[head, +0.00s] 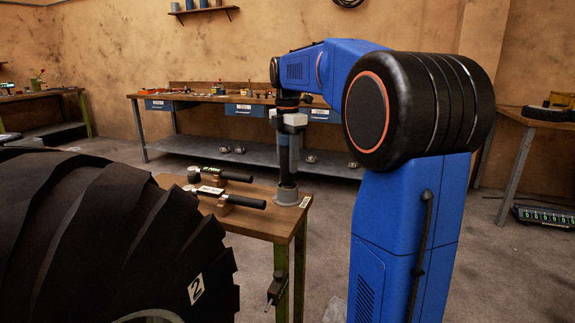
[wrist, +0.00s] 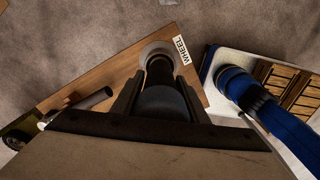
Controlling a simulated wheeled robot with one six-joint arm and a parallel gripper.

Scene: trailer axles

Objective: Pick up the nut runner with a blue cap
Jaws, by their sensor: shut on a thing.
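The nut runner (head: 288,155) stands upright at the right end of the small wooden table, a dark tool with a blue-grey upper body. Its lower end is in or at a round grey holder (head: 288,195). My gripper (head: 290,121) comes down from above and is shut around its upper part. In the wrist view, the nut runner (wrist: 162,101) lies between the two dark fingers of my gripper (wrist: 160,90), with the pale holder ring (wrist: 149,49) below. The blue cap cannot be made out clearly, as the gripper covers the top.
Two black-handled tools (head: 238,201) lie on the wooden table (head: 262,222), left of the holder. A big black tyre (head: 120,235) marked 2 fills the left front. A workbench (head: 250,98) stands behind, with clear floor between.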

